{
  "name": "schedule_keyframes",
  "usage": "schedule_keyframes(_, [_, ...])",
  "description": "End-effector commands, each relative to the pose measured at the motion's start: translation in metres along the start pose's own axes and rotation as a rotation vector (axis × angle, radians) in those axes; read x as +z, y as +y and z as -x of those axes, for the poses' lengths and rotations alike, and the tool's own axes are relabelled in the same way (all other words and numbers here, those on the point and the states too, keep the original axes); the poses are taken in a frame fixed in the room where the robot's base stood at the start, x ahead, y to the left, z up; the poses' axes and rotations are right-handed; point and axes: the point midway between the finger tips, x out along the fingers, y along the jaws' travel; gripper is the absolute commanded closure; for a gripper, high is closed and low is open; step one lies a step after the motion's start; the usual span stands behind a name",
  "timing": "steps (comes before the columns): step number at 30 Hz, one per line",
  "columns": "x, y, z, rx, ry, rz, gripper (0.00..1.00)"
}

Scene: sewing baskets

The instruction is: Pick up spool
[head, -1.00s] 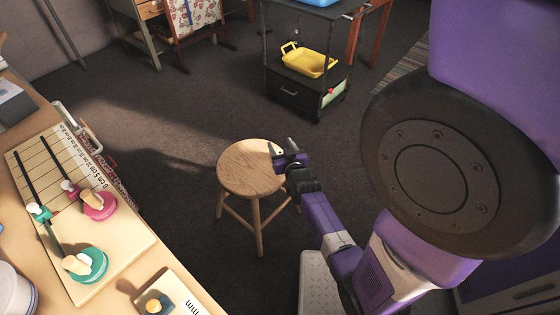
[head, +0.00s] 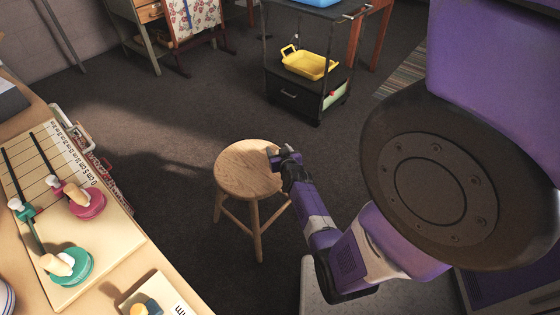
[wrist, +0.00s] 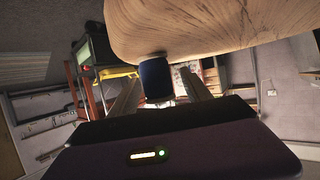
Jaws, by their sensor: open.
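A dark blue spool-like piece (wrist: 156,80) stands on the round wooden stool seat (wrist: 215,25) in the wrist view, which looks upside down. It sits between the two spread fingers of my gripper (wrist: 165,88), near the seat's edge. The jaws are open; I cannot tell whether a finger touches it. In the head view my gripper (head: 278,155) is at the right edge of the stool seat (head: 244,168). The spool is not clearly visible there, being hidden by or merged with the gripper.
A table at left holds a ruled board (head: 105,240) with a pink disc (head: 87,203) and a green disc (head: 67,268). A black cart (head: 300,98) with a yellow tray (head: 308,63) stands behind. Open carpet surrounds the stool.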

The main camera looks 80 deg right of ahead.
Motion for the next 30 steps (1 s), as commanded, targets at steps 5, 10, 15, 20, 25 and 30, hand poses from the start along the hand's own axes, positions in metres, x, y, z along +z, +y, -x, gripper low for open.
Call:
schedule_keyframes(5, [0.0000,-0.0004,-0.0058,-0.001,-0.001,0.001,0.43])
schedule_keyframes(10, [-0.0005,-0.0004,-0.0054,-0.001,-0.001,0.001,0.43])
schedule_keyframes(15, [-0.0005,-0.0004,-0.0053,-0.001,0.000,0.001,0.77])
schedule_keyframes(20, [-0.0005,-0.0004,-0.0053,-0.001,0.000,0.001,1.00])
schedule_keyframes(25, [-0.0006,-0.0004,-0.0053,-0.001,0.000,0.001,1.00])
schedule_keyframes(30, [-0.0039,-0.0005,-0.0039,-0.001,0.000,0.001,1.00])
